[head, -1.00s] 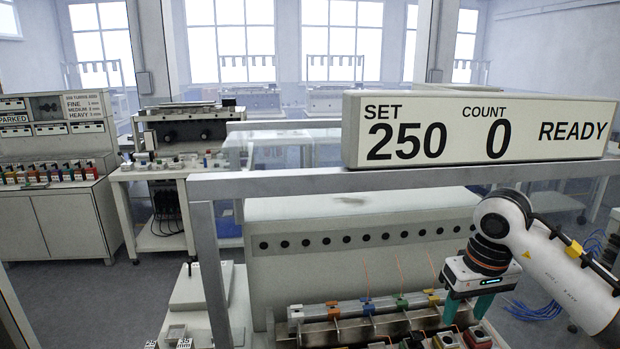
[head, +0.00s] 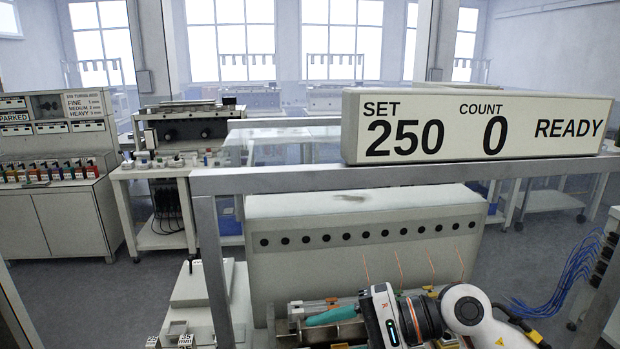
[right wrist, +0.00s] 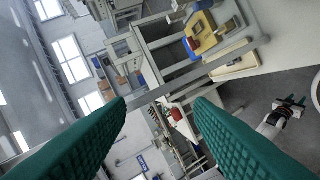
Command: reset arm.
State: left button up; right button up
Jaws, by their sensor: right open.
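My right gripper (head: 322,318) reaches in from the right above the rack in the head view, its teal fingers pointing left. In the right wrist view its two green fingers (right wrist: 160,103) are wide apart with nothing held between them. A small white arm end with dark green fingers shows at the right of that view and looks like my left gripper (right wrist: 290,103); it is too small to tell its opening. My left gripper does not show in the head view.
A metal frame (head: 270,180) carries a display (head: 480,127) reading SET 250, COUNT 0, READY. Behind the rack (head: 292,325) stands a pale housing (head: 360,222) with a row of dark holes. Blue cables (head: 570,285) hang at the right. A bench (head: 165,170) stands at the back left.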

notch_tip(320, 180, up, 7)
jog(key=m+t+y, duration=0.7)
jog(key=m+t, duration=0.2)
jog(key=m, duration=0.8)
jog(key=w+d+f+m+t+h, duration=0.15)
jog(key=d+m+t+h, duration=0.3)
jog(key=m, duration=0.45)
jog(key=w+d+f+m+t+h, duration=0.1)
jog(key=w+d+m+t+h, duration=0.15)
jog(key=m+t+h, duration=0.5)
jog(key=s+d+f+m+g+h, duration=0.25)
jog(key=d+f+m+h, duration=0.35)
jog(key=m, duration=0.4)
jog(key=s+d+f+m+g+h, duration=0.1)
jog(key=d+f+m+g+h, duration=0.25)
jog(key=f+m, duration=0.6)
jog(key=s+f+m+g, duration=1.2)
jog(key=s+f, duration=0.6)
jog(key=s, duration=0.3)
notch_tip(320, 180, down, 32)
jog(key=s+d+g+b, duration=0.1)
jog(key=s+g+b, duration=0.1)
jog(key=b, duration=0.4)
jog(key=s+d+f+b, duration=0.3)
jog(key=s+f+b, duration=0.1)
jog(key=s+f, duration=1.1)
notch_tip(320, 180, down, 3)
jog(key=shift+s+f+g, duration=0.1)
jog(key=shift+s+g, duration=0.3)
